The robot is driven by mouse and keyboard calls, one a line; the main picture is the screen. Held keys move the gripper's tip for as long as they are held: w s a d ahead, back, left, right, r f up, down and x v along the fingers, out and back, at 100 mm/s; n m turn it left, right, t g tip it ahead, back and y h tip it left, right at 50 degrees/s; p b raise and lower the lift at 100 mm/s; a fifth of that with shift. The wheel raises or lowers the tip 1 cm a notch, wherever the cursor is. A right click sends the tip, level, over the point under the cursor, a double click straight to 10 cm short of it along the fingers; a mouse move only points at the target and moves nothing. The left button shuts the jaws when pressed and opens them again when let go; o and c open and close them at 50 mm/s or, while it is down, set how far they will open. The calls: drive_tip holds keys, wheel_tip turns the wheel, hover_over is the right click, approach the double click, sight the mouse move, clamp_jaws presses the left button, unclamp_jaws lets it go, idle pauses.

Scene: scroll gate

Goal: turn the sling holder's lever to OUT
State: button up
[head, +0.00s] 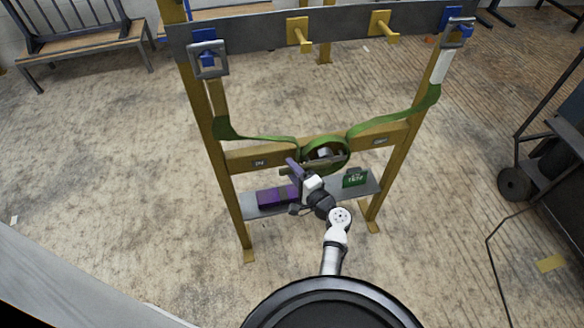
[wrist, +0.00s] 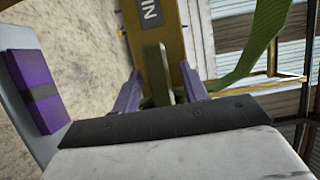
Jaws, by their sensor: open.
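The sling holder (head: 325,153) sits mid-crossbar on the yellow frame, with green sling (head: 262,138) running from it to both sides. An IN label (head: 260,162) is left of it, an OUT label (head: 380,142) right. My gripper (head: 294,170) is at the crossbar, just left of and below the holder. In the wrist view, the gripper's two purple fingers (wrist: 160,85) are apart, with an olive lever-like piece (wrist: 157,70) between them, near the IN label (wrist: 150,12). I cannot tell whether the fingers touch it. The gripper hides the lever in the head view.
A purple box (head: 272,196) lies on the grey shelf (head: 325,190) below the crossbar, and a green block (head: 355,178) stands to its right. Yellow posts flank the arm. A bench (head: 80,45) is at back left, a wheeled cart (head: 555,150) at right.

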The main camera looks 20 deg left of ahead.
drive_tip(key=shift+w+a, duration=0.15)
drive_tip(key=shift+a, duration=0.15)
clamp_jaws()
drive_tip(key=shift+f, duration=0.15)
